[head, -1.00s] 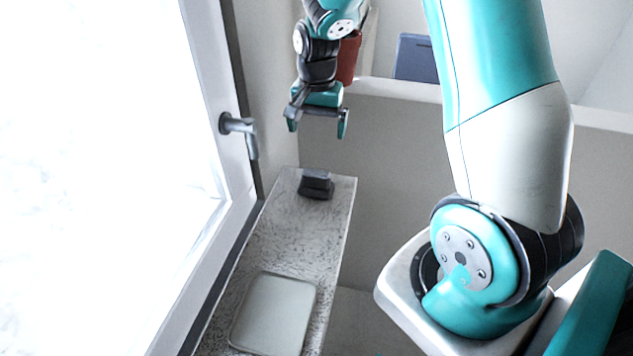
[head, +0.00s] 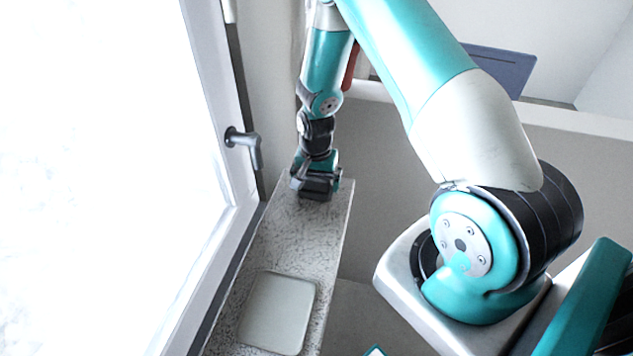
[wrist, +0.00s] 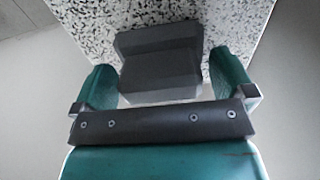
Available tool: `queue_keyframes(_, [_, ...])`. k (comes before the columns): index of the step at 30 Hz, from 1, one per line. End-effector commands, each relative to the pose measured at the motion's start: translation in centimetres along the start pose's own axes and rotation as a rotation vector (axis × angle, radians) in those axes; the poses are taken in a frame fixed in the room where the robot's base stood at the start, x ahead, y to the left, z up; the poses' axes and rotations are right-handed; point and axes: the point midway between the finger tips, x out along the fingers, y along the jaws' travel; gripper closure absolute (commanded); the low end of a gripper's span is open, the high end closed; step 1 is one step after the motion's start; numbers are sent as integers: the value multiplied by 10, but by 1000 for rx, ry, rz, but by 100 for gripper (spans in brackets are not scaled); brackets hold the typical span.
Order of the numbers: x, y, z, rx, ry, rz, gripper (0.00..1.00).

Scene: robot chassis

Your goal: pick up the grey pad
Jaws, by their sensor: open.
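The grey pad (head: 316,194) is a dark grey, block-like piece with a stepped top. It rests on the far end of a speckled stone ledge (head: 290,240). In the wrist view the pad (wrist: 158,60) lies between the two teal fingers, with a visible gap at each side. My gripper (head: 316,182) is open and lowered over the pad, pointing down, with one finger on either side. In the head view the gripper hides part of the pad.
A pale, flat, rounded square plate (head: 277,313) lies on the nearer part of the ledge. A bright window with a handle (head: 245,146) runs along the left. The ledge drops off on its right side. A blue-grey panel (head: 497,70) stands behind.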

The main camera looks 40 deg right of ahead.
Motion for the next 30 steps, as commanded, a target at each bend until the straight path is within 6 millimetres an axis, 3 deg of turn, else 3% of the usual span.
queue_keyframes(8, [4, 0, 0, 0, 0, 0, 0])
queue_keyframes(15, [4, 0, 0, 0, 0, 0, 51])
queue_keyframes(25, [1, 0, -1, 0, 1, -1, 51])
queue_keyframes(30, [-12, -1, -1, 0, 3, -3, 51])
